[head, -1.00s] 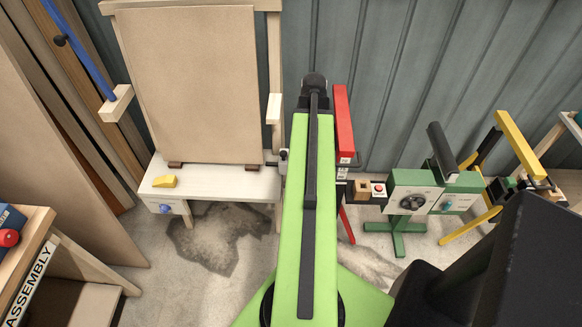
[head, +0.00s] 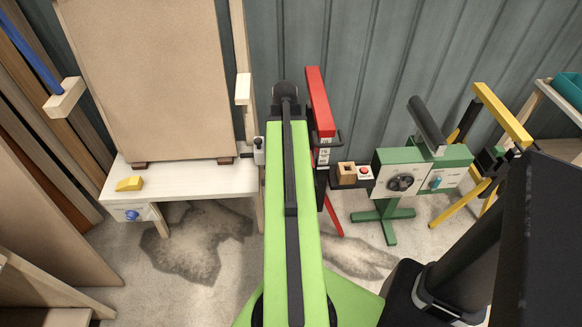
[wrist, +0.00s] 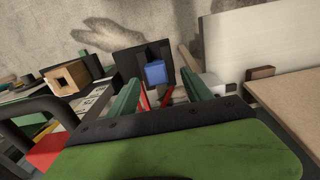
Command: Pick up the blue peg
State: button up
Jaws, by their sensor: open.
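In the wrist view a blue block-like peg (wrist: 155,72) shows against a dark plate (wrist: 130,62). My gripper (wrist: 160,79) is open, its two green fingers spread on either side of the peg in the picture. The peg appears beyond the fingertips, with no visible contact; the exact gap cannot be told. In the head view my green arm reaches away from the camera and hides the gripper and the peg.
A white bench (head: 185,180) with a tan board (head: 150,85) stands left. Right of my arm are a red post (head: 320,100), a wooden block with a square hole (head: 347,178), a green machine (head: 405,175) and a yellow frame (head: 503,115). A corrugated wall closes the back.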

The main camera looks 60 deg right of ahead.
jog(key=f+b, duration=0.5)
jog(key=shift+s+f, duration=0.15)
jog(key=shift+s, duration=0.2)
grip_shut()
